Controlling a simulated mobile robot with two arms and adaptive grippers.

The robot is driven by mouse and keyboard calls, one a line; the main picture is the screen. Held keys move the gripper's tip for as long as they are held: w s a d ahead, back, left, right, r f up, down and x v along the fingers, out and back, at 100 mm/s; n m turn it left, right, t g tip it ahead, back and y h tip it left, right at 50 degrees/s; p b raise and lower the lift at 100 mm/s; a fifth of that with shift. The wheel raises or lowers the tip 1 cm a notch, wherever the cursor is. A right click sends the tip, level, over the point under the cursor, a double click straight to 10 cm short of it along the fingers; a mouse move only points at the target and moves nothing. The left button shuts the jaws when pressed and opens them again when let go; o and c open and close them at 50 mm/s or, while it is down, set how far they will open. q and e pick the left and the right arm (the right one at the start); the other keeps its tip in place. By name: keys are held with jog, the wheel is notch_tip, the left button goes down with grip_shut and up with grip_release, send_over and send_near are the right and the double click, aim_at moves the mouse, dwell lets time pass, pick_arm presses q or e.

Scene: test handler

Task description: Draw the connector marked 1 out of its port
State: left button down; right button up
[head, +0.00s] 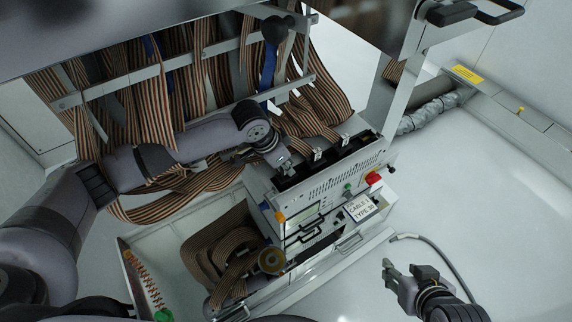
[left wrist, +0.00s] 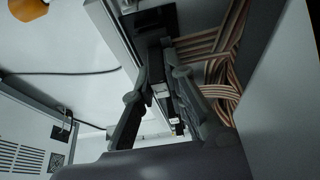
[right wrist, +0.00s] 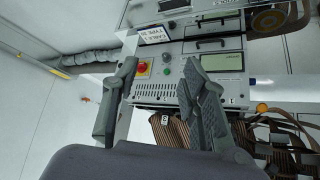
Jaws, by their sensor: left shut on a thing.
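The test handler (head: 325,185) is a grey box with a row of ports (head: 335,157) along its top edge, fed by striped ribbon cables. My left gripper (head: 284,163) is at the leftmost port in the head view. In the left wrist view, its fingers (left wrist: 163,55) are shut on a dark connector (left wrist: 161,88) with a pale label, whose number I cannot read. The fingers and arm hide much of it, so I cannot tell how deep it sits. My right gripper (head: 403,273) is open and empty, away from the handler; its parted fingers show in the right wrist view (right wrist: 160,68).
Other connectors with white tags (head: 318,154) stand to the right in the row. Striped cables hang from a rail (head: 180,65) behind. A red button (head: 373,178) and a sign reading CABLE 1 TYPE 35 (head: 361,208) are on the front. The floor at right is clear.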

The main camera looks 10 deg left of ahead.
pick_arm(q)
jog(key=shift+r+p, duration=0.25)
jog(key=shift+p, duration=0.2)
pick_arm(e)
jog(key=shift+s+d+f+g+h, duration=0.1)
jog(key=shift+s+d+f+g, duration=0.25)
jog(key=shift+s, duration=0.4)
jog(key=shift+s+d+f+g+h, duration=0.1)
jog(key=shift+s+f+g, duration=0.1)
jog(key=shift+s+g, duration=0.4)
jog(key=shift+s+d+f+g+h, duration=0.1)
jog(key=shift+s+d+f+g, duration=0.15)
jog(key=shift+s, duration=0.6)
dwell(0.5)
pick_arm(q)
jog(key=shift+r+p, duration=0.35)
jog(key=shift+p, duration=0.1)
jog(key=shift+r+p, duration=0.5)
jog(key=shift+p, duration=0.25)
pick_arm(e)
jog(key=shift+s+d+r+g, duration=0.25)
jog(key=shift+s+g, duration=0.1)
jog(key=shift+s, duration=0.3)
jog(key=shift+s+d+r+g, duration=0.1)
jog(key=shift+s+r+g, duration=0.2)
jog(key=shift+s, duration=0.3)
